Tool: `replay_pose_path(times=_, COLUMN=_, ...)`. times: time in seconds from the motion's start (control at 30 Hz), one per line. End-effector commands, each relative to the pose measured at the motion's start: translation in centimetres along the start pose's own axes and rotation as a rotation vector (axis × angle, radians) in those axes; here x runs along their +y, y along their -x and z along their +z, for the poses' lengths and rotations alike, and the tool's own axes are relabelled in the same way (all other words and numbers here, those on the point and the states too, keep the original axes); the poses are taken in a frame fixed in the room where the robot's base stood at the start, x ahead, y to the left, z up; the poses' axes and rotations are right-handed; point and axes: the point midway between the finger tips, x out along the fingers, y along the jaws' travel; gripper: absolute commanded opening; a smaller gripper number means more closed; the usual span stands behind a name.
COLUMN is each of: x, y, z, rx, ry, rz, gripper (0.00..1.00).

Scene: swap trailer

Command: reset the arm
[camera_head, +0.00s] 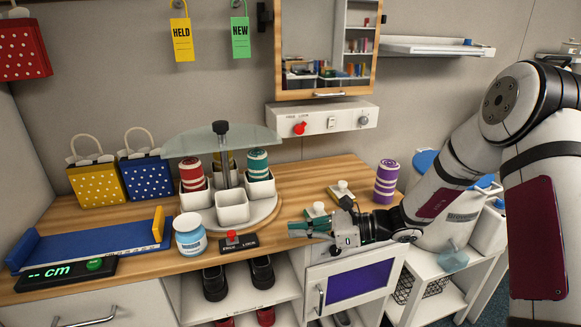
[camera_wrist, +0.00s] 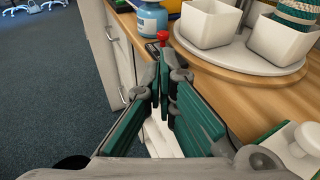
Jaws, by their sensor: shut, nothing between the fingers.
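My gripper (camera_head: 308,229) is shut and empty, held over the front edge of the wooden counter (camera_head: 120,259). In the wrist view, the green-padded fingers of my gripper (camera_wrist: 163,88) meet at their tips, near a red button box (camera_wrist: 162,44). My arm reaches in from the right in the head view. The button box (camera_head: 234,240) stands to the left of my gripper, and a round turntable with white cups (camera_head: 233,206) lies behind it.
A blue-white jar (camera_head: 190,236) stands left of the button box. A green-based stamp-like block (camera_head: 317,212) is close behind my gripper, with a purple canister (camera_head: 386,181) further right. Shelves with shoes (camera_head: 214,283) lie below. Open floor (camera_wrist: 50,100) is left in the wrist view.

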Motion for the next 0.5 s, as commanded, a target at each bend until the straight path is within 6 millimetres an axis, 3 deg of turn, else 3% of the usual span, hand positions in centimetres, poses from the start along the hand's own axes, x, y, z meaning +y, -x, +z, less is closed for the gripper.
replay_pose_path(times=0.23, x=5.7, y=1.5, z=5.3, rx=0.172, ry=0.272, rz=0.168, gripper=0.0)
replay_pose_path(times=0.5, x=13.4, y=5.5, z=9.9, rx=0.418, ry=0.64, rz=0.389, gripper=0.0)
